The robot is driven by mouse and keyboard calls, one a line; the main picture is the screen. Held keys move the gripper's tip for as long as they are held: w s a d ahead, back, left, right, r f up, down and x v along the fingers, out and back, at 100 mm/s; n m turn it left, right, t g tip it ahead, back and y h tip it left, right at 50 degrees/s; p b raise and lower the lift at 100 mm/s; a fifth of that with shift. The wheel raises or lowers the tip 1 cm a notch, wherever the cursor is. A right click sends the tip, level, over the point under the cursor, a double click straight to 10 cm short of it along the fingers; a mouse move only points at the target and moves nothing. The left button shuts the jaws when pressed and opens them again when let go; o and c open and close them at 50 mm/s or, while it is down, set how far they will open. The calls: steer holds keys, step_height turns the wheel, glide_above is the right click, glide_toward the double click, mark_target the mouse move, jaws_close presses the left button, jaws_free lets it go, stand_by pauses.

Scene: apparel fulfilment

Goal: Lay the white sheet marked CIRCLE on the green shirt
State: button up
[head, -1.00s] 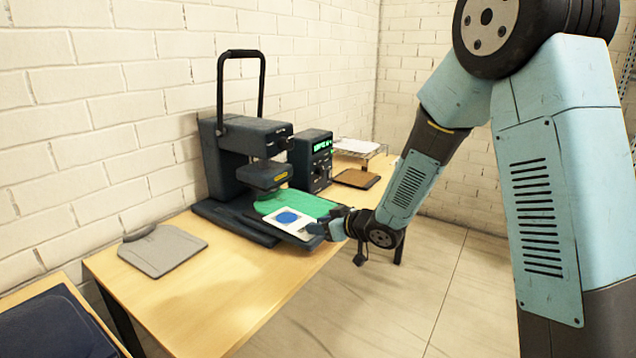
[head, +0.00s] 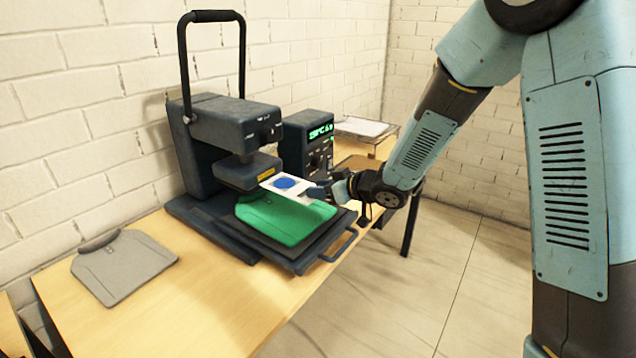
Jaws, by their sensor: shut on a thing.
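A white sheet with a blue circle (head: 285,183) is in my gripper (head: 320,191), which is shut on its right edge. The sheet appears held over the back right part of the green shirt (head: 285,222); whether it touches the cloth I cannot tell. The shirt lies flat on the dark lower plate (head: 321,242) of a heat press (head: 225,125). The front part of the shirt is uncovered; the sheet hides some of its back. The press's upper block (head: 247,172) is raised, just left of the sheet.
A grey shirt (head: 124,265) lies on the wooden table (head: 215,305) at the left. A control box (head: 307,143) with a green display stands behind the sheet. A wire tray with white sheets (head: 364,127) is at the back.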

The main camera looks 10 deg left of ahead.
steer(key=shift+s+a+f, duration=0.1)
steer(key=shift+a+f, duration=0.05)
steer(key=shift+f, duration=0.8)
steer(key=shift+a+f, duration=0.15)
steer(key=shift+f, duration=3.15)
steer(key=o, duration=1.2)
steer(key=shift+c, duration=0.2)
steer(key=shift+d, duration=0.1)
